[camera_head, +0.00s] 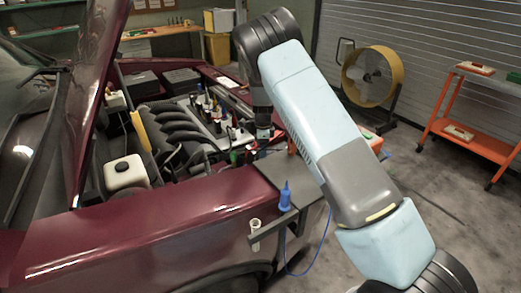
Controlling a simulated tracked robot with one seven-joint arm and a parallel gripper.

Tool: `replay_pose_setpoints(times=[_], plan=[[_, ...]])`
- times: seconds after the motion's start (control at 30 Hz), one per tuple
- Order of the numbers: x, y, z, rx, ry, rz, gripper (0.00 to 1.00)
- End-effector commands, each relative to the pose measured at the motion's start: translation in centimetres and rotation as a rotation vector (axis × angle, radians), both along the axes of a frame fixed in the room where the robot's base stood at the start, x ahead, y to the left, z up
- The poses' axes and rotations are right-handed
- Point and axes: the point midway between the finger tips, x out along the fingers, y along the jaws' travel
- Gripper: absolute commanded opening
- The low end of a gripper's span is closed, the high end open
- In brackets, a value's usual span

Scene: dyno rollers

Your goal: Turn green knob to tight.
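My gripper (263,136) points down over the right side of the open engine bay of a dark red car. It is small and dark in this view, and part of my arm stands in front of the area around it. I cannot tell whether its fingers are open or shut. A small green part (235,156) shows just left of and below the gripper, near the bay's right edge. It may be the green knob, but it is too small to make out its shape or turn. Contact between it and the gripper cannot be made out.
Several dark bottles (213,108) stand in the bay left of the gripper. A grey side tray (293,180) carries a blue bottle (285,196). The raised hood (98,75) is at left. A yellow fan (372,76) and orange cart (470,142) stand right, with open floor between.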

Motion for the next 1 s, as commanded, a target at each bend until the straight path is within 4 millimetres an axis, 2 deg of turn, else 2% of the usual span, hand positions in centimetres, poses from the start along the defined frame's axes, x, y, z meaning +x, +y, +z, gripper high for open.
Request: replay_pose_setpoints(times=[0.2, 0.37, 0.8, 1.0], plan=[[0.1, 0.0, 0.3, 0.001, -0.003, 0.0, 0.54], [0.3, 0.1, 2.0, 0.002, -0.006, 0.0, 0.54], [0.5, 0.1, 10.3, 0.002, -0.004, 0.0, 0.54], [0.6, 0.0, 12.8, 0.001, -0.002, 0.0, 0.54]])
